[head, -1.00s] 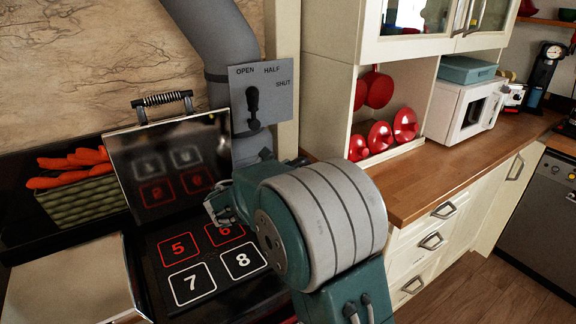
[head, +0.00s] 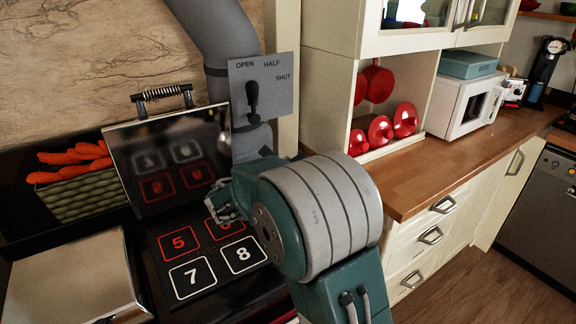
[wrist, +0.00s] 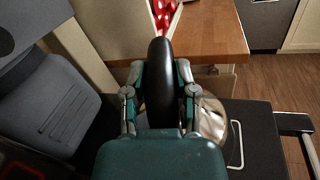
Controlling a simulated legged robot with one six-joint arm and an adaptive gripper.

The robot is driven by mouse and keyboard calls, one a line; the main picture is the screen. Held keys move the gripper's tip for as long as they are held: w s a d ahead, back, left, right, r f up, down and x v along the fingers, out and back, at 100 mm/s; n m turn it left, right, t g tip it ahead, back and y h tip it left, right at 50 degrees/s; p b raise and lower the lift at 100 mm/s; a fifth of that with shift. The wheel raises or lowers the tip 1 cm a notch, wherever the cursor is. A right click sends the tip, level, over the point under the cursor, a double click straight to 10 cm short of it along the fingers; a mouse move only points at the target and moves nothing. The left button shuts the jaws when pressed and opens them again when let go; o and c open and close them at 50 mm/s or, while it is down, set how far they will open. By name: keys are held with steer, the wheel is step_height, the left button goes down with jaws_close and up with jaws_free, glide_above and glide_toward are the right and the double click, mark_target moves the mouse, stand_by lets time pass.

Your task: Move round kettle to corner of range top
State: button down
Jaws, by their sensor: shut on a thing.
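The round kettle shows in the wrist view as a black curved handle (wrist: 162,85) with part of a shiny, silvery rounded body (wrist: 212,120) below and to its right. My gripper (wrist: 160,80) is shut on the handle, with one finger on each side. In the head view my gripper (head: 226,205) is partly hidden by my own wrist, and I cannot make out the kettle there. The black range top (head: 212,285) has squares numbered in red and white. A dark part of it with a white outline shows right of the kettle in the wrist view (wrist: 258,130).
A raised shiny lid (head: 165,165) stands behind the range top, and a closed pale lid (head: 70,280) lies to the left. A green basket of carrots (head: 80,190) sits behind. A lever plate (head: 262,100) and grey pipe (head: 215,40) rise nearby. A wooden counter (head: 440,165) is at right.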

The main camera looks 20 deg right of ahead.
steer(key=shift+c, duration=1.6)
jaws_free()
steer(key=shift+o, duration=1.1)
steer(key=shift+f, duration=0.2)
steer(key=shift+s+a+r, duration=0.1)
steer(key=shift+a, duration=0.05)
steer(key=v, duration=1.3)
steer(key=shift+s+a, duration=0.2)
steer(key=shift+a, duration=0.1)
